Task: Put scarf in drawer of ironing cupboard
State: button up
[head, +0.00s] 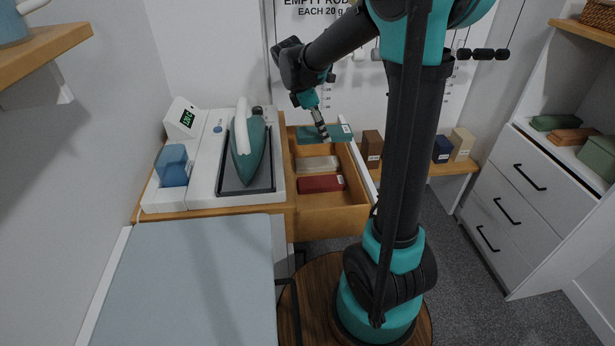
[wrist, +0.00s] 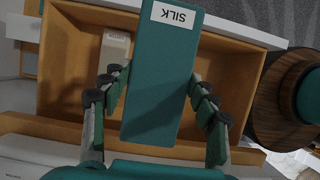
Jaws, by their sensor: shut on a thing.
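The scarf (head: 335,132) is a teal folded block with a white label; the label reads SILK in the wrist view, where the scarf (wrist: 163,95) lies between the fingers. My gripper (head: 322,131) is shut on it, with fingers on both sides in the wrist view (wrist: 156,82). The wooden drawer (head: 330,222) of the ironing cupboard is pulled open. The scarf is over the drawer's far end in the head view; I cannot tell whether it touches the drawer. A red block (head: 321,183) and a pale block (head: 317,163) lie in the drawer.
The iron (head: 247,147) stands on its station left of the drawer, beside a blue tank (head: 173,166). The ironing board (head: 185,285) is in front. Brown (head: 371,146), navy (head: 442,150) and beige (head: 462,143) boxes stand on a shelf right of the drawer.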

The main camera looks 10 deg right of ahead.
aim_at(325, 181)
notch_tip(325, 181, down, 18)
jog(key=shift+r, duration=0.15)
dwell(0.3)
jog(key=shift+f, duration=0.3)
jog(key=o, duration=1.2)
jog(key=shift+r, duration=0.35)
jog(key=v, duration=1.2)
